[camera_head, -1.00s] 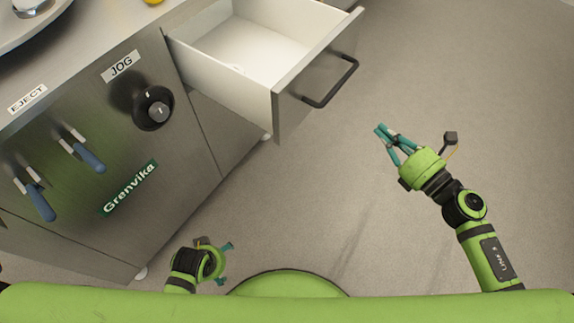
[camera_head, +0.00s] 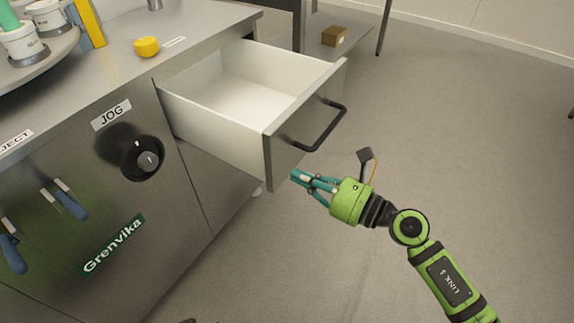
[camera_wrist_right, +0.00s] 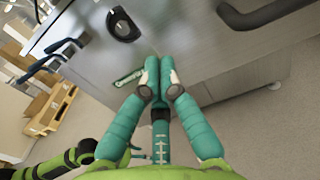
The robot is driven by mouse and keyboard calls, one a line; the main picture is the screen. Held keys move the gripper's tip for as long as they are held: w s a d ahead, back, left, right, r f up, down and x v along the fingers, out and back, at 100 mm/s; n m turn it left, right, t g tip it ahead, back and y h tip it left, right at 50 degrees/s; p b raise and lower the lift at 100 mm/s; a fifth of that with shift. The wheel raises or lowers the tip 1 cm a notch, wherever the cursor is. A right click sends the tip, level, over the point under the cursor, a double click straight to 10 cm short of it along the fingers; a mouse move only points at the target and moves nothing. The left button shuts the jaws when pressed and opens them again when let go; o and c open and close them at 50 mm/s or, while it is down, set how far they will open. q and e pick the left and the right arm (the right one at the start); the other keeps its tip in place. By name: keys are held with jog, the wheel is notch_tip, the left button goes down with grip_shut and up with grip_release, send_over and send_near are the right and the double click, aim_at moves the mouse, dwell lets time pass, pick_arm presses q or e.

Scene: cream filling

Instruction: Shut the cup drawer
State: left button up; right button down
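The cup drawer (camera_head: 240,98) is pulled open from the steel cabinet, its white inside empty. Its steel front (camera_head: 300,130) carries a black bar handle (camera_head: 325,130); a black handle (camera_wrist_right: 265,14) also shows at the top right of the right wrist view. My right gripper (camera_head: 302,178) is just in front of and below the drawer front, near its left lower corner in the head view. Whether it touches the front is unclear, but a gap seems to show. In the right wrist view its teal fingers (camera_wrist_right: 158,72) are together with nothing between them.
The cabinet has a JOG knob (camera_head: 148,160) and blue-handled levers (camera_head: 70,205) left of the drawer. A yellow cup-like item (camera_head: 147,46) stands on the counter. A shelf with a brown box (camera_head: 334,36) is behind.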

aim_at(275, 165)
pick_arm(q)
jog(key=shift+s+f, duration=0.25)
jog(key=shift+f, duration=0.25)
pick_arm(e)
jog(key=shift+x, duration=1.9)
jog(key=shift+w, duration=0.1)
